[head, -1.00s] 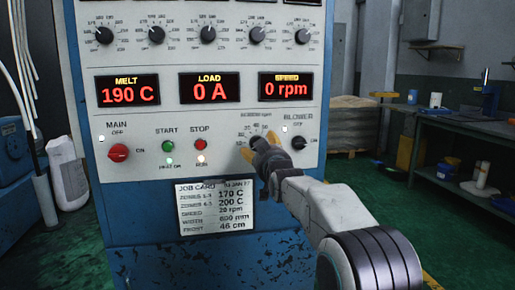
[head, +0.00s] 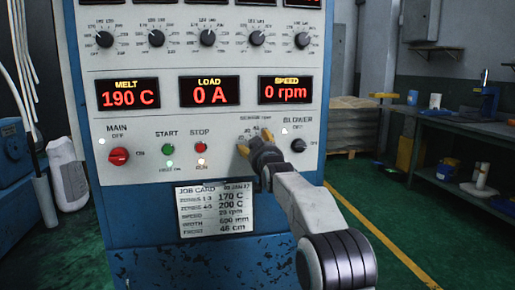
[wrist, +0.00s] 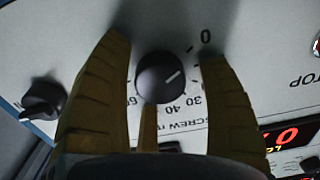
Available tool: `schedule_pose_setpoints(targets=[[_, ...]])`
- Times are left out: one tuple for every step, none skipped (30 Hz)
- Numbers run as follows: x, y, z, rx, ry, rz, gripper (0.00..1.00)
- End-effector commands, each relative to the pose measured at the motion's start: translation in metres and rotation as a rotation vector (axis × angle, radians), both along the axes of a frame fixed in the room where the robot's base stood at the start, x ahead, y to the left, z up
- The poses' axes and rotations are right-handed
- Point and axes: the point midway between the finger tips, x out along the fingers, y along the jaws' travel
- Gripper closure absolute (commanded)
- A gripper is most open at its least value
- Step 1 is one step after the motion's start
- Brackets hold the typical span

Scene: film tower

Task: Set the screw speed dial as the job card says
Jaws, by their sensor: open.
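A gap shows between dial and right finger; contact on the left is unclear. In the head view my gripper (head: 256,144) covers the dial on the panel. The job card (head: 216,209) below reads speed 20 rpm. The red SPEED display (head: 289,90) reads 0 rpm.
The blower knob (head: 299,146) is close right of my gripper; the red stop button (head: 201,148), green start button (head: 167,149) and red main switch (head: 118,156) are left. Several zone knobs line the panel above the displays. Green floor is free at right before a workbench (head: 480,130).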

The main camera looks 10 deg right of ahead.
Motion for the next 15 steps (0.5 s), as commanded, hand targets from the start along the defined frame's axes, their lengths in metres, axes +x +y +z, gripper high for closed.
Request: schedule_pose_setpoints(targets=[[0.0002, 0.0, -0.0002, 0.0, 0.0, 0.0, 0.31], [0.0002, 0.0, -0.0002, 0.0, 0.0, 0.0, 0.31], [0.0001, 0.0, -0.0002, 0.0, 0.0, 0.0, 0.31], [0.0001, 0.0, -0.0002, 0.0, 0.0, 0.0, 0.31], [0.0001, 0.0, -0.0002, 0.0, 0.0, 0.0, 0.31], [0.0001, 0.0, -0.0002, 0.0, 0.0, 0.0, 0.31], [0.0001, 0.0, -0.0002, 0.0, 0.0, 0.0, 0.3], [0.0001, 0.0, -0.0002, 0.0, 0.0, 0.0, 0.33], [0.0001, 0.0, -0.0002, 0.0, 0.0, 0.0, 0.37], [0.0, 0.0, -0.0001, 0.0, 0.0, 0.0, 0.39], [0.0, 0.0, -0.0002, 0.0, 0.0, 0.0, 0.42], [0.0, 0.0, -0.0001, 0.0, 0.0, 0.0, 0.46], [0.0, 0.0, -0.0001, 0.0, 0.0, 0.0, 0.48], [0.0, 0.0, -0.0001, 0.0, 0.0, 0.0, 0.51], [0.0, 0.0, -0.0001, 0.0, 0.0, 0.0, 0.54]])
